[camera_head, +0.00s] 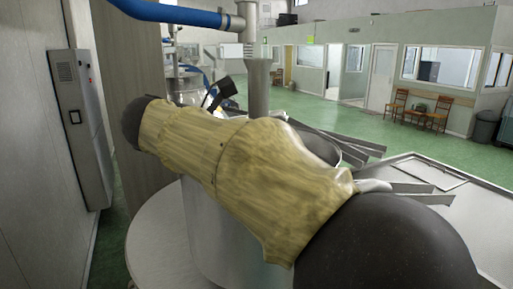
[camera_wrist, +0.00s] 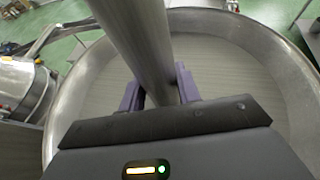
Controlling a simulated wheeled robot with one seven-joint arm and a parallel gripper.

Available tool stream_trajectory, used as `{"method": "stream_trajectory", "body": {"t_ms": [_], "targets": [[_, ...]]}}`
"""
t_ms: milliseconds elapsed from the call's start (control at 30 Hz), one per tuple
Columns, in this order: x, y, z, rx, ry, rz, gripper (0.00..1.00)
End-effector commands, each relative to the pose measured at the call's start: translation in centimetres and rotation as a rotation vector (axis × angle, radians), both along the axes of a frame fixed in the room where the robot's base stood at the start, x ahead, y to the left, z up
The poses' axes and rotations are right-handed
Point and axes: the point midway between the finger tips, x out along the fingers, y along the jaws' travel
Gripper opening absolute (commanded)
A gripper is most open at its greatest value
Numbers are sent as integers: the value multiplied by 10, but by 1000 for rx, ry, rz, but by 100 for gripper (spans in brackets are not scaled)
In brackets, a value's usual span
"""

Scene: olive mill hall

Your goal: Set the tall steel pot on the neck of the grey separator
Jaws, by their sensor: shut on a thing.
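My gripper (camera_wrist: 158,92) is shut on a tall, narrow grey steel cylinder, which I take as the tall steel pot (camera_wrist: 135,38). The pot slants across the top of the wrist view, between the purple fingers. In the head view, an upright steel cylinder (camera_head: 258,88) that looks like the same pot rises behind my sleeved arm; my arm hides its foot and my fingers. A steel machine (camera_wrist: 22,85) stands left in the wrist view and behind my arm in the head view (camera_head: 185,88). I cannot tell whether it is the grey separator; no neck shows clearly.
A wide round steel vessel (camera_wrist: 288,70) lies below my gripper; its rim shows in the head view (camera_head: 325,152). A blue hose (camera_head: 165,13) with a steel pipe end hangs above the pot. A metal-topped table (camera_head: 470,215) is at right. Green floor (camera_head: 320,108) is open beyond.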

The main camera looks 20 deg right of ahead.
Motion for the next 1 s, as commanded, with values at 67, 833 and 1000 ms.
{"method": "stream_trajectory", "body": {"t_ms": [67,833,1000], "targets": [[5,-2,3,-2,-4,-2,0],[55,-16,3,-3,-4,-2,0],[66,-19,3,-3,-4,-2,0]]}}
